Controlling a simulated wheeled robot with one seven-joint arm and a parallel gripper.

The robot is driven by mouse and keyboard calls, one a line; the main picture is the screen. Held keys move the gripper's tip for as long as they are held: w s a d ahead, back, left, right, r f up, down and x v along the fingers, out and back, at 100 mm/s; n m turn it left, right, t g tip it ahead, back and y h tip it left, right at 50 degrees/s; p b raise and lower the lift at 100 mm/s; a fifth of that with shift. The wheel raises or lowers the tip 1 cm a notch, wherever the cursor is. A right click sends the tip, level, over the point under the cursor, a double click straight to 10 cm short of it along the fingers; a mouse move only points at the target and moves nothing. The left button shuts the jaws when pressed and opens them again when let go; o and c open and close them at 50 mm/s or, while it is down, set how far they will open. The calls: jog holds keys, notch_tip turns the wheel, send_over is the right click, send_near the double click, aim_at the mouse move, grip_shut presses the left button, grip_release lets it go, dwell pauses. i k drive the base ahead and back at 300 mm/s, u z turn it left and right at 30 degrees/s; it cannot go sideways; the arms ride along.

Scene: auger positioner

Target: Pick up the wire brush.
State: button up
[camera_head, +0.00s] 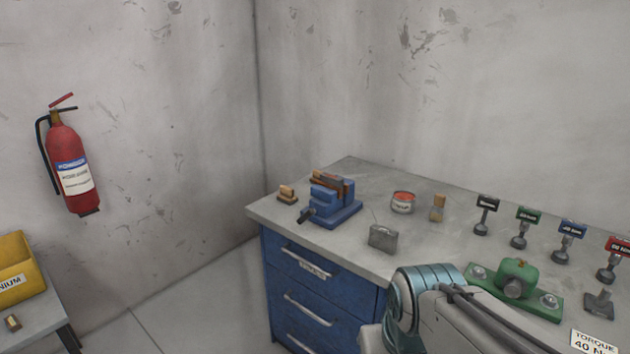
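On the grey top of the blue workbench (330,255), a small wooden-topped piece (287,194) lies at the left corner, beside the blue vise. It looks like a brush, but its bristles are too small to make out. A second small tan and brown piece (438,207) stands upright right of the red-topped tin. I cannot tell for certain which of the two is the wire brush. My arm comes in at the bottom right, in front of the bench. My gripper does not show.
A blue vise (335,207) holds a brownish piece. A tin (402,202), a grey block (383,238), several labelled stands and a green fixture (516,285) are on the bench. A yellow bin (15,275) is at left. A fire extinguisher (72,170) hangs on the wall.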

aim_at(316, 172)
jog(key=u, duration=0.5)
jog(key=k, duration=1.15)
jog(key=u, duration=0.85)
jog(key=i, duration=2.05)
jog(key=z, duration=0.2)
jog(key=i, duration=1.55)
jog(key=z, duration=1.3)
jog(key=i, duration=0.8)
jog(key=z, duration=1.4)
jog(key=i, duration=0.55)
jog(key=z, duration=0.3)
